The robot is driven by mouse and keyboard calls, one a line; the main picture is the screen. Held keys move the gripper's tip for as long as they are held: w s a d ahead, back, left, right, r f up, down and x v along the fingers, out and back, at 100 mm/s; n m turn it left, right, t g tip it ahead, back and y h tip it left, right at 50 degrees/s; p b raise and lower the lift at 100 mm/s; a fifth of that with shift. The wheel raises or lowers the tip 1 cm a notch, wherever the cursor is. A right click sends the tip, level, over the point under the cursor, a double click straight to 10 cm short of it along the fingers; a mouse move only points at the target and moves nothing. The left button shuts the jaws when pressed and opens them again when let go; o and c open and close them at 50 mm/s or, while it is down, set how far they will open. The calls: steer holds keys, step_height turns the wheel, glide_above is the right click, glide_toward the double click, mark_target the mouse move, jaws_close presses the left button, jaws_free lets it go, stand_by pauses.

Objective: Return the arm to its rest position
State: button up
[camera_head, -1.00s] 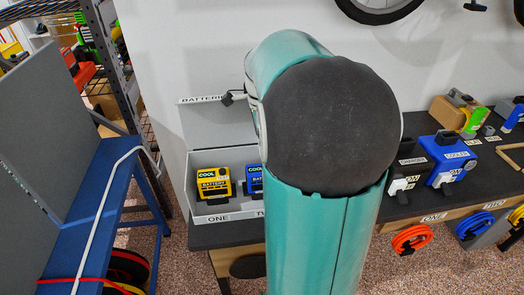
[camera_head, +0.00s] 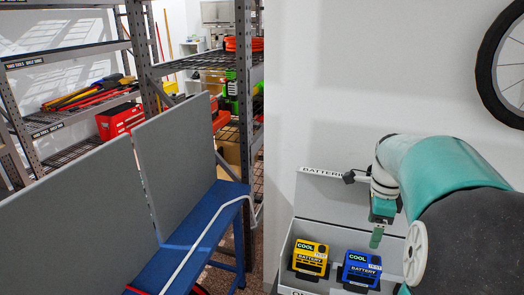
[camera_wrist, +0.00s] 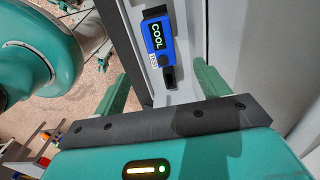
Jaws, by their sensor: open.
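My arm fills the right side of the head view, its teal links and dark joint cover bent over the battery box. My gripper (camera_head: 377,236) hangs pointing down above the box, near its back panel and above the blue battery (camera_head: 360,270). In the wrist view, my gripper (camera_wrist: 161,88) has its two green fingers spread wide apart with nothing held between them. The blue battery (camera_wrist: 157,33) shows beyond the fingers, apart from them. The yellow battery (camera_head: 310,258) sits left of the blue one in the head view.
The light grey battery box (camera_head: 325,208) stands against the white wall. A blue bench (camera_head: 205,225) with grey panels (camera_head: 178,150) is at left, and metal shelving (camera_head: 140,60) is behind it. A bicycle wheel (camera_head: 508,65) hangs at upper right.

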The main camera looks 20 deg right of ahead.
steer(key=s+a+r+n+t, duration=0.1)
steer(key=s+a+n, duration=0.4)
steer(key=a+n, duration=0.7)
steer(key=s+a+r+n+t, duration=0.2)
steer(key=s+a+n+t, duration=0.2)
steer(key=a+n, duration=0.8)
steer(key=s+a, duration=0.1)
steer(key=a, duration=0.1)
steer(key=shift+s+a+n+t, duration=0.25)
steer(key=shift+a+n+t, duration=0.05)
steer(key=shift+a+n, duration=0.1)
